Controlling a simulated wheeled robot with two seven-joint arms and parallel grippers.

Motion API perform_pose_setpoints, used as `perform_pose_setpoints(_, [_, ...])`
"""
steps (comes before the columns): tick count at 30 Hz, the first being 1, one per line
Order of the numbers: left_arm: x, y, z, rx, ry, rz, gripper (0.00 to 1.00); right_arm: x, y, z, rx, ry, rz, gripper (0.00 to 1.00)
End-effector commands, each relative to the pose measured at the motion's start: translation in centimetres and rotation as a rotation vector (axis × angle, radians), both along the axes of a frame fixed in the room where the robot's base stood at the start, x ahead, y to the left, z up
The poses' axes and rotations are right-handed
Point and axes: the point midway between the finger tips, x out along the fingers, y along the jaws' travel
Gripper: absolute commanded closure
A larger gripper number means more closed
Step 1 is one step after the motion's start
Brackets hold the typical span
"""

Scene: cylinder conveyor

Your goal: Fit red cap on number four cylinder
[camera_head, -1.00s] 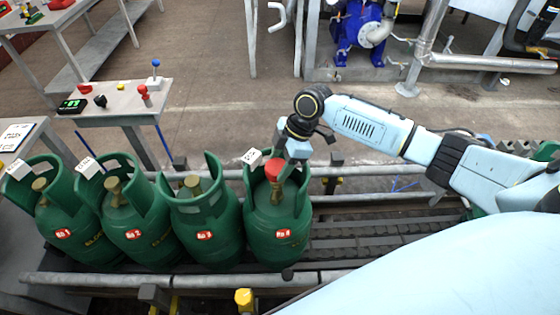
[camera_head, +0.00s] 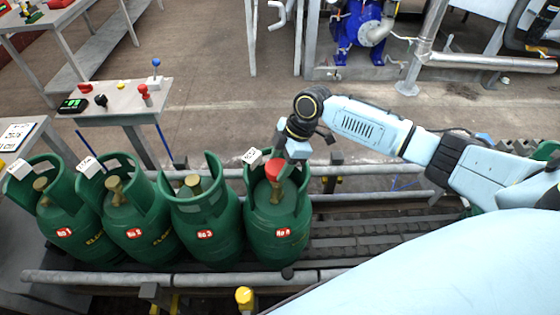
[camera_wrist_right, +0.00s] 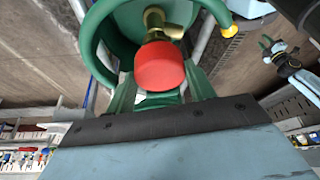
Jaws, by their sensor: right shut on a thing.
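The number four cylinder (camera_head: 281,236) is the rightmost green gas bottle in the row, upright on the conveyor. My right gripper (camera_head: 287,163) reaches down inside its collar and is shut on the red cap (camera_head: 273,169). The cap also shows in the right wrist view (camera_wrist_right: 159,66), in line with the brass valve (camera_wrist_right: 164,25) and overlapping it. I cannot tell how far the cap sits over the valve. The gripper's fingertips are partly hidden behind the cap and the wrist housing.
Several more green cylinders, including number three (camera_head: 215,234), stand close together to the left. A conveyor rail (camera_head: 190,277) runs along the front. A small table (camera_head: 125,95) with coloured knobs stands at the back left. The conveyor right of number four is clear.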

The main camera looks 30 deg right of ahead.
Motion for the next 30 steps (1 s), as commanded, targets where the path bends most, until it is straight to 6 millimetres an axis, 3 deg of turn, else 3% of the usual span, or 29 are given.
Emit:
perform_pose_setpoints(11, [0.0, 0.3, -0.6, 0.003, 0.000, -0.001, 0.64, 0.0, 0.0, -1.1, 0.000, 0.000, 0.000, 0.68])
perform_pose_setpoints(30, [-0.1, -0.9, -1.5, -0.011, 0.001, 0.004, 0.64, 0.0, 0.0, -2.7, 0.000, 0.001, 0.000, 0.68])
